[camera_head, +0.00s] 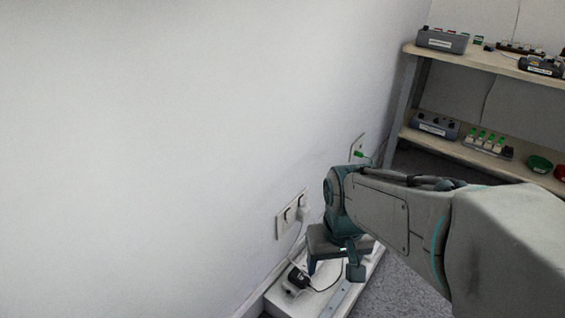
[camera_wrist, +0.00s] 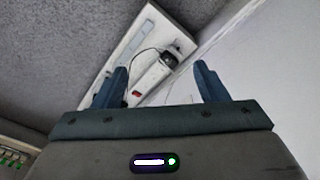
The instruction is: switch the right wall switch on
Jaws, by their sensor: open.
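A white wall plate (camera_head: 283,221) is on the wall left of my arm in the head view. It carries two units side by side; the right one (camera_head: 302,208) has a white plug-like piece and a cord at it. I cannot tell the switch positions. A second plate (camera_head: 351,150) with a green piece is farther along the wall, partly behind my arm. My gripper (camera_head: 334,266) is open and empty, below and right of the nearer plate, apart from it. In the wrist view my gripper (camera_wrist: 160,80) has its fingers spread; no wall switch is clear there.
A low white board (camera_head: 281,299) along the wall base holds a black-and-white device (camera_head: 296,281) with a cord. In the wrist view a red switch (camera_wrist: 137,93) shows between the fingers. A shelf (camera_head: 405,133) with boxes stands at the right. Open wall lies left.

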